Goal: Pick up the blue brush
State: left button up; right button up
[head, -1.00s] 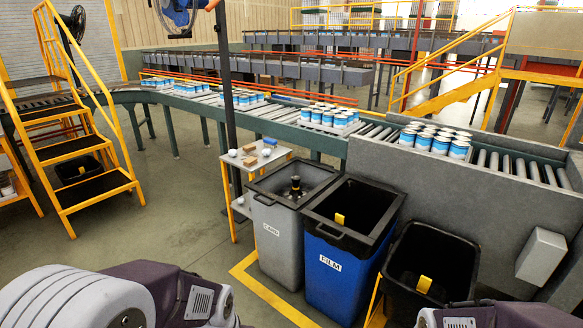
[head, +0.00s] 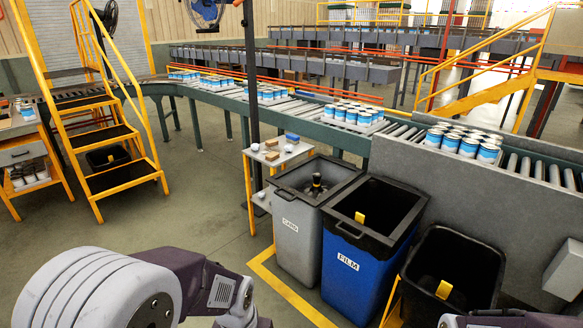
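A small blue item (head: 292,137) lies on the top of a small white-topped stand (head: 283,157), behind the grey bin. It may be the blue brush, but it is too small to tell. No other blue brush shows clearly. Parts of my arms show along the bottom edge, at the left and at the right corner. Neither of my grippers is in view, and both are well away from the stand.
Brown blocks (head: 271,156) and small white items share the stand. A grey bin (head: 300,228), a blue FILM bin (head: 352,268) and a black bin (head: 450,275) stand before the roller conveyor (head: 310,128). Yellow steps (head: 120,180) stand left. Floor between is clear.

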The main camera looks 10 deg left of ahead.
aim_at(294, 140)
jog(key=i+j+u, duration=0.45)
jog(key=i+u, duration=0.45)
jog(key=i, duration=0.25)
jog(key=i+l+u, duration=0.1)
jog(key=i+u, duration=0.4)
jog(key=i+j+u, duration=0.2)
jog(key=i, duration=1.35)
jog(key=i+z, duration=0.2)
jog(key=z, duration=0.25)
jog(key=i+z, duration=0.25)
jog(key=z, duration=0.2)
jog(key=i+z, duration=0.2)
jog(key=z, duration=0.3)
jog(key=i+j+z, duration=0.15)
jog(key=z, duration=0.3)
jog(key=i+z, duration=0.2)
jog(key=z, duration=0.2)
jog(key=i+j+z, duration=0.15)
jog(key=z, duration=0.3)
jog(key=i+j+z, duration=0.15)
jog(key=z, duration=0.25)
jog(key=i+j+z, duration=0.2)
jog(key=z, duration=0.2)
jog(key=i+j+z, duration=0.1)
jog(key=j+z, duration=0.2)
jog(key=z, duration=0.15)
